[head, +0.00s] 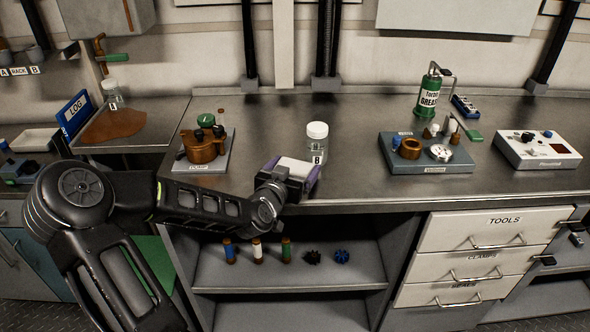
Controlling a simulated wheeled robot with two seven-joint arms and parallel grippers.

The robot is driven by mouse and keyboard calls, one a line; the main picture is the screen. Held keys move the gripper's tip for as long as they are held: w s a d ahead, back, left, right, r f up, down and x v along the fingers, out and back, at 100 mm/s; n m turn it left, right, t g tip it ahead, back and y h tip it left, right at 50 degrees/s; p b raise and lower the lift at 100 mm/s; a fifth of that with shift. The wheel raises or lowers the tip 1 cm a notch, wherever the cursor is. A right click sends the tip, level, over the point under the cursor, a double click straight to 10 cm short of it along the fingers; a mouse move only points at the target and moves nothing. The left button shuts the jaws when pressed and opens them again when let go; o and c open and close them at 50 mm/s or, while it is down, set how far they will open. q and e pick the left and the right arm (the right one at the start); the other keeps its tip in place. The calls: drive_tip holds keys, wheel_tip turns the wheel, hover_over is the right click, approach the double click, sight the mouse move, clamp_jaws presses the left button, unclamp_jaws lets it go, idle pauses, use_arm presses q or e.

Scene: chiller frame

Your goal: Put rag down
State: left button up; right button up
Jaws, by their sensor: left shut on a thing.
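My left gripper (287,187) reaches in from the left over the front edge of the steel bench. It is shut on the rag (297,167), a pale, folded piece with purple at its sides. The rag is at or just above the bench top; I cannot tell whether it touches. The gripper hides part of it. My right gripper is not in view.
A jar marked B (317,143) stands just behind the rag. The pump plate (207,165) is to the left, and a blue-grey plate with parts (428,165) to the right. A green grease can (430,95) stands farther back. Bare bench (353,170) lies right of the rag.

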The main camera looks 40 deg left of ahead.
sight(295, 166)
use_arm(q)
wheel_tip(295, 166, up, 9)
drive_tip(key=p, duration=0.3)
drive_tip(key=shift+r, duration=0.15)
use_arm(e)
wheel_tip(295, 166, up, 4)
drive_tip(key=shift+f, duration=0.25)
use_arm(q)
drive_tip(key=shift+d, duration=0.1)
